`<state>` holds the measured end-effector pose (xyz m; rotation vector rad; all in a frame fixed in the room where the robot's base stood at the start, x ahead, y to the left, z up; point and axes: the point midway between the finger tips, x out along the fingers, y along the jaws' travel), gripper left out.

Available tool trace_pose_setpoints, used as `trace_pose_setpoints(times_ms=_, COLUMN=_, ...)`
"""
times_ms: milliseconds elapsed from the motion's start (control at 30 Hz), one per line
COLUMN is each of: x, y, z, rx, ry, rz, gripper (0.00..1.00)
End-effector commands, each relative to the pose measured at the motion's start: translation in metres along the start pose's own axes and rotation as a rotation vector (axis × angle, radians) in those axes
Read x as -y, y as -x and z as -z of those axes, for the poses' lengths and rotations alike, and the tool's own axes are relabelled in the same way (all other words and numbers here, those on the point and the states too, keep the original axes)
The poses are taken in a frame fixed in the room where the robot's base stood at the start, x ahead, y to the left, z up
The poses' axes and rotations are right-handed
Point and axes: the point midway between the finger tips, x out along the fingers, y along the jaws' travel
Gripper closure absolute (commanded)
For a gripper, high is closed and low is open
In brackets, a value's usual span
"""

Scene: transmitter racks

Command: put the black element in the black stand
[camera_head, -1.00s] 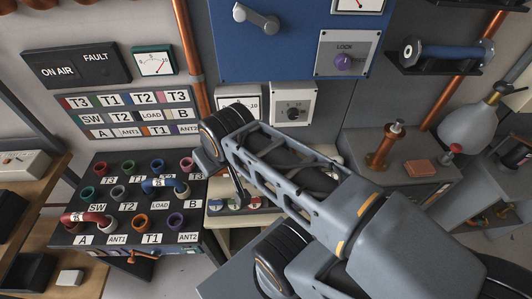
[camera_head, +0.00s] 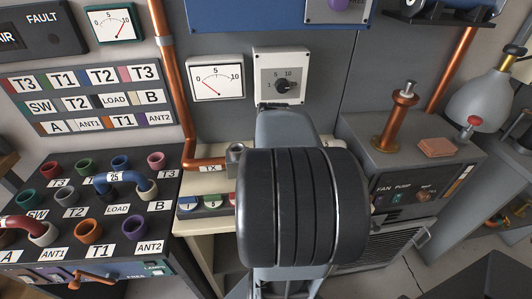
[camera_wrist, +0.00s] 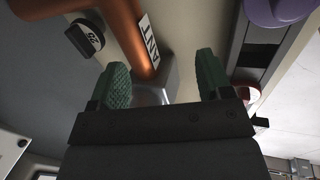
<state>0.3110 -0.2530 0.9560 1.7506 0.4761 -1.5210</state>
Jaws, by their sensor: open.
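My gripper (camera_wrist: 163,82) is open, with green ridged fingertips either side of a grey metal block (camera_wrist: 155,91) at the pipe's end. Nothing is visibly held, and I cannot tell how far the block is. In the head view my arm covers the middle and hides the gripper and the counter behind it. I cannot make out the black stand in either view.
A black patch panel (camera_head: 75,232) with coloured sockets stands at the left. A copper pipe (camera_head: 166,75) runs down the wall to a beige counter (camera_head: 190,225). A grey cabinet (camera_head: 374,150) with a copper post and block stands at the right.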

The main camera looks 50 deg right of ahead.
Motion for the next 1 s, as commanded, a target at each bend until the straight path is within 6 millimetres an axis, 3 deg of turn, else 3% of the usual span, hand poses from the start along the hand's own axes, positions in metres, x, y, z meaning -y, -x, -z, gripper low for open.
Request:
trace_pose_setpoints(times_ms=500, x=-0.092, y=-0.030, z=-0.002, rx=0.002, ry=0.012, rz=0.003, gripper=0.28)
trace_pose_setpoints(times_ms=833, x=-0.109, y=-0.040, z=-0.001, rx=0.002, ry=0.011, rz=0.004, gripper=0.28)
trace_pose_setpoints(times_ms=1000, x=-0.108, y=-0.061, z=-0.001, rx=0.002, ry=0.011, rz=0.006, gripper=0.28)
